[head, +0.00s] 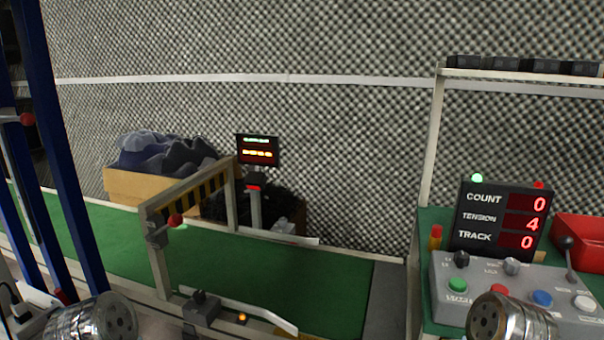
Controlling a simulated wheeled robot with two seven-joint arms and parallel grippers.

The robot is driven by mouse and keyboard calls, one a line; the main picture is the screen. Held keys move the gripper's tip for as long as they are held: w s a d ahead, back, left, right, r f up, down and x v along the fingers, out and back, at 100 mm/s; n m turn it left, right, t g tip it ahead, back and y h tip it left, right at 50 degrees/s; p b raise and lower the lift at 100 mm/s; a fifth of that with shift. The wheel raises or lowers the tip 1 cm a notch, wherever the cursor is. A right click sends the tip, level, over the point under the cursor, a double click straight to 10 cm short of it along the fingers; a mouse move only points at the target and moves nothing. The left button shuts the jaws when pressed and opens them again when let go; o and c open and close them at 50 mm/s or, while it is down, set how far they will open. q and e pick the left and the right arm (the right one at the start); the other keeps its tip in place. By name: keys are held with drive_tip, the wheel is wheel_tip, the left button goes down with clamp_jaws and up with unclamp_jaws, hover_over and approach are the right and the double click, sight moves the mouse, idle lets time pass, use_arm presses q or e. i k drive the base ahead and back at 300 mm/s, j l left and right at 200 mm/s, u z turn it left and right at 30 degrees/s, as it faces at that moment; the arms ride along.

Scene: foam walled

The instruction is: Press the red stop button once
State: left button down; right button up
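A grey control box (448,305) stands at the right on a green-topped bench. A red button (498,290) shows on its front row, between a green button (458,285) and a blue button (542,298). The red button's lower part is hidden behind a silver round part of my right arm. A matching silver part of my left arm is at the bottom left. No gripper fingers show on either side, so I cannot see whether anything is held.
A display (497,222) reading COUNT 0, TENSION 4, TRACK 0 stands behind the box. A lever (569,258) rises at its right, near a red bin (585,240). A green conveyor (270,270) with a striped gate (200,195) fills the middle. Blue posts (62,150) stand left.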

sight(501, 288)
drive_tip(key=z, duration=1.35)
